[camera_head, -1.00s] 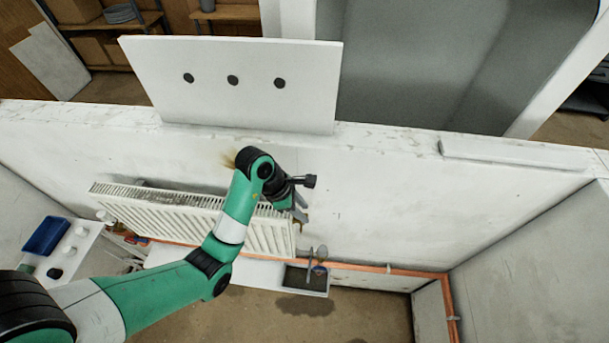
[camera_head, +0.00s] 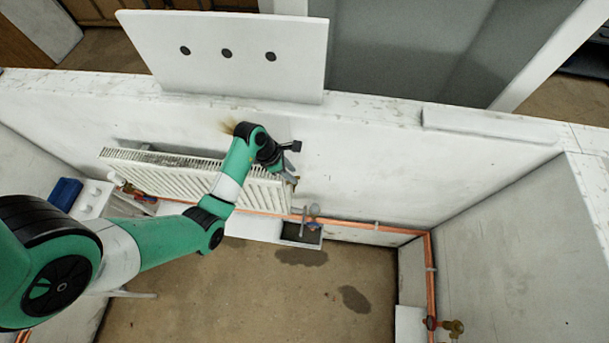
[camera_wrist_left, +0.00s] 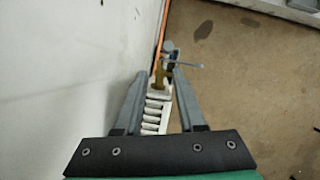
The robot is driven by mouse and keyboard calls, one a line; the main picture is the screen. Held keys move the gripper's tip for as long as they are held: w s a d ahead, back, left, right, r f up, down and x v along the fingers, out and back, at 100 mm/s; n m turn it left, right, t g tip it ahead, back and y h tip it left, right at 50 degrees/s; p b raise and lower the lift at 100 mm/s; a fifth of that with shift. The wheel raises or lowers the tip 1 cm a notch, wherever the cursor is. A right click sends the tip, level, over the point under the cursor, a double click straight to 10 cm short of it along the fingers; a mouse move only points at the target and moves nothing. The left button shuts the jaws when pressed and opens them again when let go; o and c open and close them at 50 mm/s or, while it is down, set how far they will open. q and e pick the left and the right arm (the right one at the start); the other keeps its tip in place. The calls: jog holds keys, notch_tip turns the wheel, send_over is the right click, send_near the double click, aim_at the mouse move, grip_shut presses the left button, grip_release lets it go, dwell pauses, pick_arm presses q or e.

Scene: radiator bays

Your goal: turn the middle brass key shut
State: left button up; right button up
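My left gripper (camera_head: 290,175) is at the right end of the white radiator (camera_head: 185,178), pointing down. In the left wrist view its two fingers (camera_wrist_left: 160,78) are apart. A brass fitting (camera_wrist_left: 158,77) shows between and beyond the fingertips, above the radiator's end; I cannot tell whether the fingers touch it. In the head view the fitting is mostly hidden by the gripper. Other brass valve parts show at the radiator's left end (camera_head: 128,188) and at the lower right (camera_head: 450,326). I cannot tell which part is the middle key. My right gripper is not in view.
A small dark tray (camera_head: 301,233) with a grey tool stands below the radiator's right end. Copper pipe (camera_head: 431,270) runs along the wall foot. A white panel with three dark dots (camera_head: 225,75) stands above the wall. Floor (camera_head: 240,290) in front is open.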

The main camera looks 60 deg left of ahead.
pick_arm(q)
jog(key=shift+x, duration=1)
grip_shut()
jog(key=shift+a, duration=0.1)
jog(key=m+h, duration=0.1)
jog(key=m, duration=0.2)
jog(key=shift+g, duration=0.3)
grip_release()
